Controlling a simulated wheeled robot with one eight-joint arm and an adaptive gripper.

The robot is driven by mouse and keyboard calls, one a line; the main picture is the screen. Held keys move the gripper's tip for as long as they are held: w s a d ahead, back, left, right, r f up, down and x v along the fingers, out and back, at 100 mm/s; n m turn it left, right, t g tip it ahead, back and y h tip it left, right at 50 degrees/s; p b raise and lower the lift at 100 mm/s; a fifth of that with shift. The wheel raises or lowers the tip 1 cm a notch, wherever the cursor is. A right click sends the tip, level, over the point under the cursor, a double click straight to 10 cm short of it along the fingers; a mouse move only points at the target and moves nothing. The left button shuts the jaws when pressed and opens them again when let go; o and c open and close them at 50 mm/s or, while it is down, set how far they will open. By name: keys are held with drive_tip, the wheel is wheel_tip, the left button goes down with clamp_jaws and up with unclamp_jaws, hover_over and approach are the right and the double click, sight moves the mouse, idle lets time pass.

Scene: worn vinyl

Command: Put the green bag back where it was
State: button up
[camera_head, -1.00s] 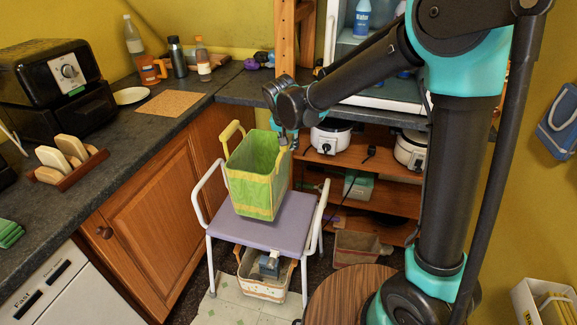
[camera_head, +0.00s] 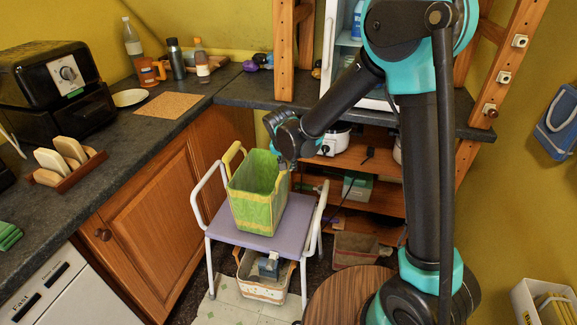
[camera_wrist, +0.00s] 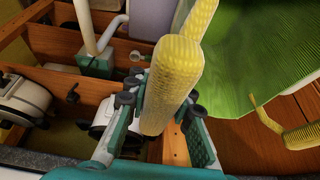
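The green bag (camera_head: 258,203) has yellow handles and stands roughly upright at the lilac seat of the white-framed stool (camera_head: 225,228). Its base is at or just above the seat; I cannot tell if it bears fully on it. My gripper (camera_head: 287,163) is at the top of the bag's right side. In the wrist view my gripper (camera_wrist: 165,118) has its fingers on both sides of a yellow handle (camera_wrist: 172,85), closed on it. The bag's green inside (camera_wrist: 260,45) shows empty where visible. The other handle (camera_wrist: 300,136) hangs free.
A white basket (camera_head: 262,285) stands under the stool. A wooden cabinet (camera_head: 150,215) and dark counter (camera_head: 120,150) are at the left, open shelves (camera_head: 375,195) behind. A round wooden top (camera_head: 345,295) is at the front right.

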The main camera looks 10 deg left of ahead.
drive_tip(key=o, duration=0.5)
drive_tip(key=shift+r, duration=0.1)
drive_tip(key=v, duration=1.2)
drive_tip(key=s+d+f, duration=0.1)
drive_tip(key=d, duration=0.9)
drive_tip(key=s+d+f, duration=0.1)
drive_tip(key=d+f, duration=0.1)
drive_tip(key=d, duration=0.7)
drive_tip(key=shift+n, duration=0.5)
drive_tip(key=s+d+f, duration=0.2)
drive_tip(key=s+d, duration=0.2)
drive_tip(key=d, duration=0.1)
drive_tip(key=s+d+f, duration=0.2)
drive_tip(key=s+d, duration=0.2)
drive_tip(key=d, duration=0.2)
drive_tip(key=s+d+f, duration=0.2)
drive_tip(key=s+d, duration=0.2)
drive_tip(key=d, duration=0.1)
drive_tip(key=shift+s+d+f, duration=0.2)
drive_tip(key=shift+s+f, duration=0.1)
drive_tip(key=shift+s, duration=0.05)
